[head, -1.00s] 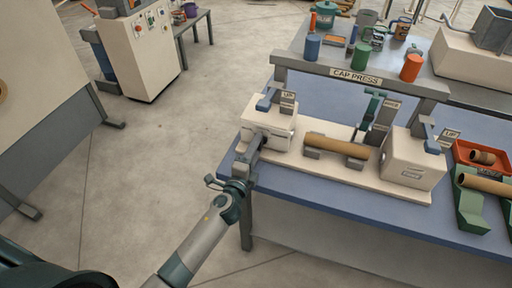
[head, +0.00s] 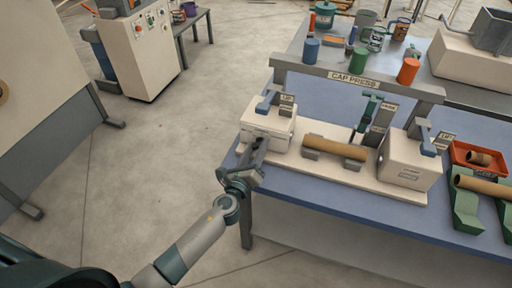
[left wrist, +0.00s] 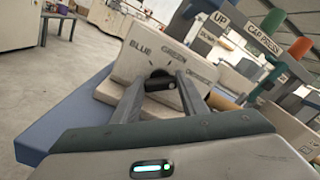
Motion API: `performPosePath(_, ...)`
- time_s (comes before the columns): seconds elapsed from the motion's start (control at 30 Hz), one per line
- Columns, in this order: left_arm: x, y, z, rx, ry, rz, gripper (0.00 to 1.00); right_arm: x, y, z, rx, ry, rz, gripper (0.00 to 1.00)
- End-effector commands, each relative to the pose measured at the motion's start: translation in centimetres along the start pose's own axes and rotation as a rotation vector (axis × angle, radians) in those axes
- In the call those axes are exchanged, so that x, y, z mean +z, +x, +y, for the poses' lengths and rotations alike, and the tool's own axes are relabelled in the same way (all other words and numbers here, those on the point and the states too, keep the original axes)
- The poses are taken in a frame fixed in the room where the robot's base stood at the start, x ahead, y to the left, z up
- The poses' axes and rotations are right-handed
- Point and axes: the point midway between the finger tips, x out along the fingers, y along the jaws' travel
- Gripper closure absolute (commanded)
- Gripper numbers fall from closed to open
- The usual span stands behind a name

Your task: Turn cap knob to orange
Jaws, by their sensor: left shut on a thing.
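The cap knob (left wrist: 160,84) is a dark round knob on the front face of the white left block (left wrist: 130,60) of the cap press. BLUE, GREEN and a partly hidden ORANGE label arc above it in the left wrist view. The knob's exact pointing direction is hard to tell. My left gripper (left wrist: 162,82) has its two grey fingers on either side of the knob, shut on it. In the head view my left gripper (head: 255,152) reaches the block (head: 268,122) from the front and hides the knob. My right gripper is not in view.
A cardboard tube (head: 335,147) lies on supports between the left block and the right white block (head: 408,165). A grey CAP PRESS beam (head: 355,79) crosses behind. A red tray (head: 478,158) stands at the right. The floor left of the blue table (head: 330,205) is clear.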

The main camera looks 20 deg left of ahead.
Motion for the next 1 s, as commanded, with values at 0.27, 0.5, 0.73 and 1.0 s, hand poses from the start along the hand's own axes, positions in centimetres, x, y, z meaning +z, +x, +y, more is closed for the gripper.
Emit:
performPosePath(0.27, -0.16, -0.06, -0.01, 0.001, 0.118, 0.003, 0.83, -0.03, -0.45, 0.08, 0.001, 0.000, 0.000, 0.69)
performPosePath(0.5, -0.20, -0.07, -0.02, 0.001, 0.144, 0.003, 0.83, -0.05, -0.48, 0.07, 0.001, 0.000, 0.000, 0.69)
performPosePath(0.73, -0.20, -0.07, 0.00, 0.001, 0.144, 0.003, 0.83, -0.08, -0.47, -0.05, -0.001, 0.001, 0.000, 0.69)
performPosePath(1.0, -0.13, -0.04, -0.03, 0.000, 0.142, 0.002, 0.42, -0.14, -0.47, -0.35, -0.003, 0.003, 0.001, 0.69)
